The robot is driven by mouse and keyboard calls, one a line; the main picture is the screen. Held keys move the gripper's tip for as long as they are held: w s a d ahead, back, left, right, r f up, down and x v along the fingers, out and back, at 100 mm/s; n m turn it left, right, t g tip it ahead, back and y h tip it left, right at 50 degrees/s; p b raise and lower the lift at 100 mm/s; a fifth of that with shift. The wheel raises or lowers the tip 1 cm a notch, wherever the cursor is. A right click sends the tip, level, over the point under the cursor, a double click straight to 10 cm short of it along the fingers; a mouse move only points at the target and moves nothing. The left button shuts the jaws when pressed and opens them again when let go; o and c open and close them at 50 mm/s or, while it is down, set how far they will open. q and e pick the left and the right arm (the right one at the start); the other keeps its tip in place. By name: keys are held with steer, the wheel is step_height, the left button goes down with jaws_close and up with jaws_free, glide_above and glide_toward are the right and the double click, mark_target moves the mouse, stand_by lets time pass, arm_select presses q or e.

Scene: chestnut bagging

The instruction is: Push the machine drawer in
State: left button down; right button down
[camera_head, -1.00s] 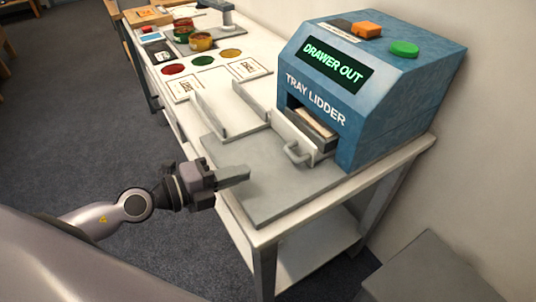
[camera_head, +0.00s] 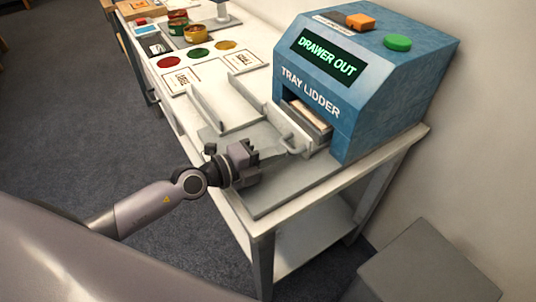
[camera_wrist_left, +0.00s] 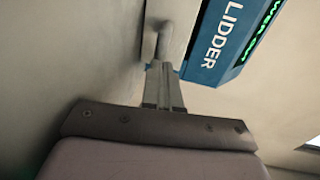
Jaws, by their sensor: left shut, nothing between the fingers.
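The blue tray lidder (camera_head: 365,75) stands on the right of the white table, and its screen reads DRAWER OUT. Its drawer (camera_head: 312,132) sticks out of the front opening, with a light-coloured item inside and a grey handle (camera_head: 292,143) on its front. My left gripper (camera_head: 278,150) is shut and empty, its fingertips close to the handle; I cannot tell whether they touch. In the left wrist view the shut fingers (camera_wrist_left: 160,85) point toward the handle (camera_wrist_left: 162,42), with the machine (camera_wrist_left: 225,40) to the right. My right gripper is not in view.
A low-walled white tray or guide (camera_head: 235,105) lies left of the drawer. Coloured discs (camera_head: 198,52), label cards (camera_head: 182,78) and tins (camera_head: 196,34) are farther back on the table. A grey box (camera_head: 430,265) stands at the lower right.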

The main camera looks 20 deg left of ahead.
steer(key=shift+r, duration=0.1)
arm_select(q)
steer(key=shift+w+d+r+p, duration=0.15)
steer(key=shift+w+d+p, duration=0.25)
steer(key=shift+w+p, duration=0.1)
steer(key=shift+w+d, duration=0.25)
steer(key=shift+w, duration=0.05)
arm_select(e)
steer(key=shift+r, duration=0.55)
